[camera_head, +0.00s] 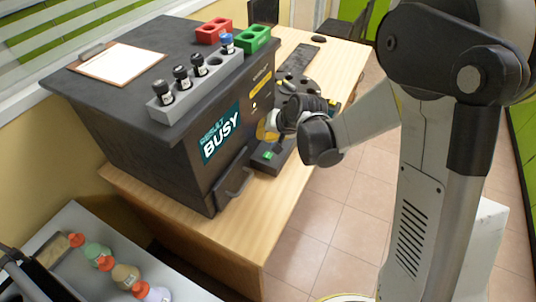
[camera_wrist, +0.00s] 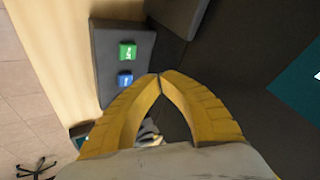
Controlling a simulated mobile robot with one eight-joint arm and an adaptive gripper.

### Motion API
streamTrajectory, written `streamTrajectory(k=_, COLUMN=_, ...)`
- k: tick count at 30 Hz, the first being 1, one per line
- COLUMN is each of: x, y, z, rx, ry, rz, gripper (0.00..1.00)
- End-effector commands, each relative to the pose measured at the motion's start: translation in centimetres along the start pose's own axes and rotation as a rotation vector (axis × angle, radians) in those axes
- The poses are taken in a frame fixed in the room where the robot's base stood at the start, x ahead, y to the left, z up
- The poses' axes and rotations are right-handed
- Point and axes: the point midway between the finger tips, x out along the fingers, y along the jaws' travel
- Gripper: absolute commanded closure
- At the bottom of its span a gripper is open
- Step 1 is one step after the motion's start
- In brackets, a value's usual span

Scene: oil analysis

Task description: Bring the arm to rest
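My gripper (camera_head: 267,131) is beside the front of the dark analyser box (camera_head: 130,125), whose screen reads "RESULT BUSY". In the wrist view its two yellow fingers (camera_wrist: 160,76) meet at the tips, with nothing seen held between the tips. A dark control pad (camera_wrist: 108,82) with a green button (camera_wrist: 128,51) and a blue button (camera_wrist: 125,80) lies just beyond the fingers, to the left. In the head view my arm reaches in from the right, bent, with the hand low over the table. Whether the fingers touch anything is unclear.
A grey rack (camera_head: 198,92) with several dark-capped vials stands on the box, near red (camera_head: 214,30) and green (camera_head: 258,38) blocks and a clipboard (camera_head: 120,61). The wooden table (camera_head: 215,235) has bare space in front.

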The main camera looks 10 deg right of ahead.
Motion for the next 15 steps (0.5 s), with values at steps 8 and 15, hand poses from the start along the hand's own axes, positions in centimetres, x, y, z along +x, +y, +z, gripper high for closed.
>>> streamTrajectory(k=8, x=0.0, y=0.0, z=0.0, rx=0.0, ry=0.0, rz=0.0, gripper=1.0)
streamTrajectory(k=15, x=-3.7, y=0.1, z=-0.3, rx=-0.026, ry=0.014, rz=0.028, gripper=1.0)
